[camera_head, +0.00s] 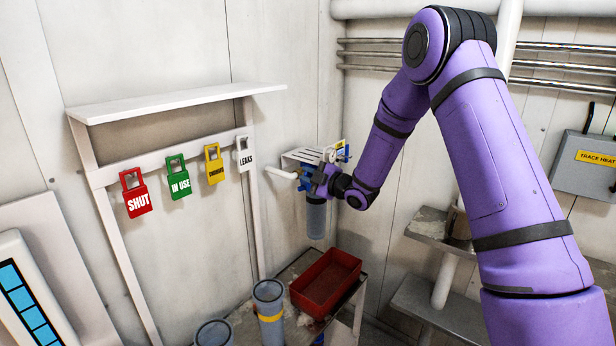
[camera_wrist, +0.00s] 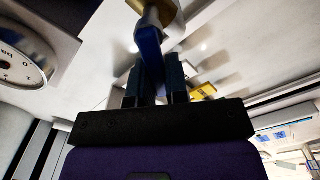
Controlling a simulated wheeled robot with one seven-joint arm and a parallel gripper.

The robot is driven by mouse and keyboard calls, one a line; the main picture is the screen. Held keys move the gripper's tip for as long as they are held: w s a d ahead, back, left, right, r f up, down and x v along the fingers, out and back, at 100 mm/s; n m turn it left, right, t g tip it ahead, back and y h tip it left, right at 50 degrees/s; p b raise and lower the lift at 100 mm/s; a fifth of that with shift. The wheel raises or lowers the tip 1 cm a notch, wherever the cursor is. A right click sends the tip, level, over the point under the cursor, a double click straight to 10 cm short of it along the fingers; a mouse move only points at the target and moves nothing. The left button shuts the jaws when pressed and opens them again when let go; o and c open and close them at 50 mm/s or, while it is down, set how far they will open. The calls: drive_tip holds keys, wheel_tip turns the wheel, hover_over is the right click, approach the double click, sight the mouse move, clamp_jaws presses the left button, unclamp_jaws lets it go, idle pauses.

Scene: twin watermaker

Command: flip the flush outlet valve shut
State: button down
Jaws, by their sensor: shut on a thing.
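In the wrist view my gripper (camera_wrist: 156,85) is shut on a blue lever handle (camera_wrist: 151,48), which sits between its two dark fingers. The lever runs up to a pale metal valve stem at the top of the view, with a brass part (camera_wrist: 168,8) beside it. In the head view my purple arm reaches to the filter assembly (camera_head: 316,215) in the corner, and my wrist hides most of the gripper and the valve there. I cannot tell from the head view how the lever is turned.
A white rack holds tags marked SHUT (camera_head: 136,194), IN USE (camera_head: 179,178), a yellow one (camera_head: 214,164) and LEAKS (camera_head: 244,154). A red tray (camera_head: 326,282) and grey canisters (camera_head: 269,310) stand below. A gauge (camera_wrist: 24,60) is near my gripper at the left in the wrist view.

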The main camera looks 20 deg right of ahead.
drive_tip(key=m, duration=0.2)
drive_tip(key=d+r+m, duration=0.1)
drive_tip(key=m, duration=0.1)
drive_tip(key=w+m, duration=0.1)
drive_tip(key=shift+d+r+m, duration=0.15)
drive_tip(key=shift+d+m, duration=0.05)
drive_tip(key=shift+m, duration=0.2)
drive_tip(key=m, duration=0.1)
drive_tip(key=d+m, duration=0.1)
drive_tip(key=m, duration=0.1)
drive_tip(key=w+m, duration=0.1)
drive_tip(key=m, duration=0.1)
drive_tip(key=shift+d+r, duration=0.2)
drive_tip(key=shift+m, duration=0.3)
drive_tip(key=c, duration=1.1)
unclamp_jaws()
drive_tip(key=shift+d, duration=0.1)
drive_tip(key=shift+r, duration=0.1)
